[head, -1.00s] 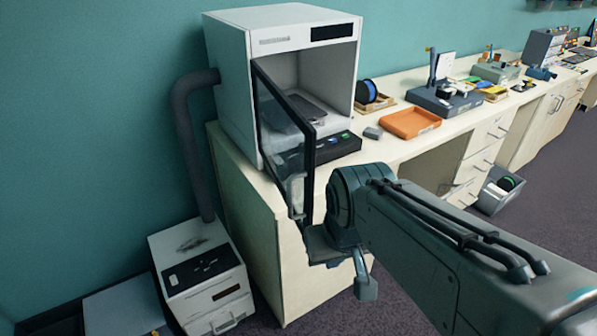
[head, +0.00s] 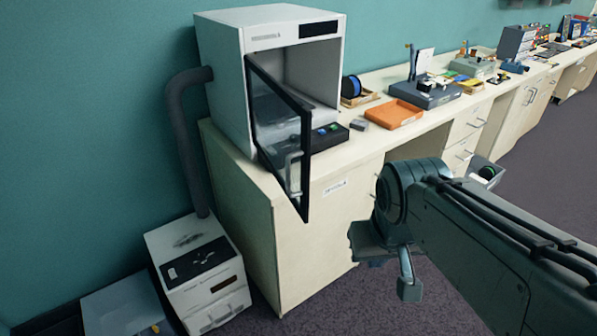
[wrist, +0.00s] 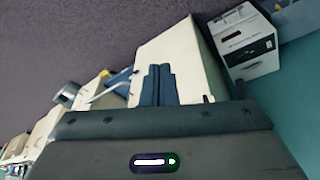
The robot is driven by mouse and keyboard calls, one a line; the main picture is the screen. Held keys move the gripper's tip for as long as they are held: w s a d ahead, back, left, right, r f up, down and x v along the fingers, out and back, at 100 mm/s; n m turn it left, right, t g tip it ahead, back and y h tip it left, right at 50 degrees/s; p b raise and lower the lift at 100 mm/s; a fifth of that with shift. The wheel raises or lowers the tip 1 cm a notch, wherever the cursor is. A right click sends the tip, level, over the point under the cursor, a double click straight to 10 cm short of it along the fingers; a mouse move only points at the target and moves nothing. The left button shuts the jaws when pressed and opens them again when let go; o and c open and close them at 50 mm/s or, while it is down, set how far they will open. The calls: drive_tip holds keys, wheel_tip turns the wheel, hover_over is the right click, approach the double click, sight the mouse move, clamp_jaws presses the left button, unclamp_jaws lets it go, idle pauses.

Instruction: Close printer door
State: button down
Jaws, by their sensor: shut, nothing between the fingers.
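The printer (head: 225,75) is a white box on the counter's near left end. Its glass door (head: 275,125) with a black frame is hinged on the left and stands open, swung out past the counter edge. A pale handle (head: 292,172) is on the door's free side. In the head view my arm is right of the door, with a clear gap between them, and hides the fingertips. In the wrist view my gripper (wrist: 161,72) has its two dark blue fingers together and empty, in front of the pale counter side.
A white box unit (head: 205,275) stands on the floor at left, joined to the printer by a grey hose (head: 180,135). An orange tray (head: 394,113) and a filament spool (head: 352,88) are on the counter (head: 350,150). Open floor lies in front.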

drive_tip(key=w+a+r+n+h+b, duration=0.2)
drive_tip(key=w+a+r+b, duration=0.1)
drive_tip(key=w+a+r, duration=0.4)
drive_tip(key=t+h+b, duration=0.1)
drive_tip(key=t+b, duration=0.2)
approach(303, 179)
drive_tip(key=shift+n, duration=0.4)
drive_tip(key=p+x, duration=0.1)
drive_tip(key=x, duration=0.3)
drive_tip(key=shift+f, duration=0.35)
drive_tip(key=shift+w+d, duration=0.1)
